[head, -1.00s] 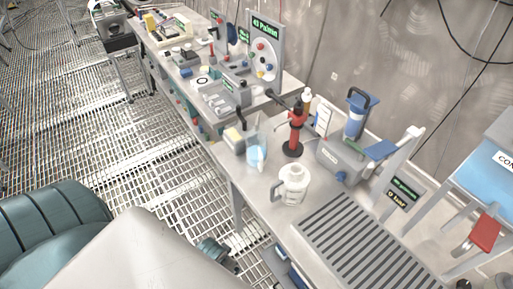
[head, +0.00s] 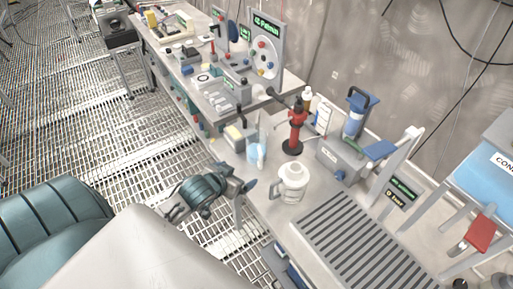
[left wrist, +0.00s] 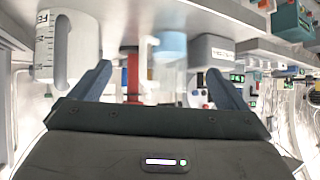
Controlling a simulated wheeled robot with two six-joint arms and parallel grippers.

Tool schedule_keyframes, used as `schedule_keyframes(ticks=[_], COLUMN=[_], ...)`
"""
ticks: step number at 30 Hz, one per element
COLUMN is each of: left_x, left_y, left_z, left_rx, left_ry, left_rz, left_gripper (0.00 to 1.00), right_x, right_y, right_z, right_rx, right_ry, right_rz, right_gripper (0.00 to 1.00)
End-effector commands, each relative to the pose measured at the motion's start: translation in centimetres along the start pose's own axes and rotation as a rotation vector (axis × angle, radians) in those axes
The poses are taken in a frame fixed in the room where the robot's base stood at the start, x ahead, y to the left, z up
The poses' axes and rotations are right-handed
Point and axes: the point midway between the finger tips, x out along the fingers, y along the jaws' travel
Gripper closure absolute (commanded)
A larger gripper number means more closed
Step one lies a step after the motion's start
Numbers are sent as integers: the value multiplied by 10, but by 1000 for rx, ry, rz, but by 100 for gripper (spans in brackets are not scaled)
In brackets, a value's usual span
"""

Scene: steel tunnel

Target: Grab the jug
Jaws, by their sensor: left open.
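The jug (head: 291,184) is a white, translucent vessel with a side handle. It stands upright near the front edge of the bench, left of the slatted grate. My left gripper (head: 249,187) is off the bench's front edge, left of the jug and apart from it. In the left wrist view the scene is upside down and the jug (left wrist: 80,48) is at the upper left, with its handle showing. The left gripper's fingers (left wrist: 160,80) are spread, with nothing held between them. My right gripper is in neither view.
A clear container with blue liquid (head: 256,153) stands left of the jug. A red stand (head: 294,132) is behind it, with a grey box (head: 341,160) to the right. The slatted grate (head: 365,245) fills the bench's near right.

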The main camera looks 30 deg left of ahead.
Motion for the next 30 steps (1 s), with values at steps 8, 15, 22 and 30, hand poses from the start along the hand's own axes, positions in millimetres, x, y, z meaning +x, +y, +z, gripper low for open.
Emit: schedule_keyframes(ticks=[8, 15, 22, 30], left_x=[28, 58, 81, 114], left_y=[-32, -31, -30, -28], left_z=[-62, -75, -79, -88], left_rx=[-38, -50, -44, -47], left_ry=[218, 238, 234, 234], left_rz=[50, 57, 56, 56], left_gripper=[4, 4, 4, 4], right_x=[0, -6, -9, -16], right_y=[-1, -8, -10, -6], right_z=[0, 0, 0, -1], right_rx=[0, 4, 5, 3], right_ry=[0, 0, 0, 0], right_rz=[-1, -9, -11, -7], right_gripper=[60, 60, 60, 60])
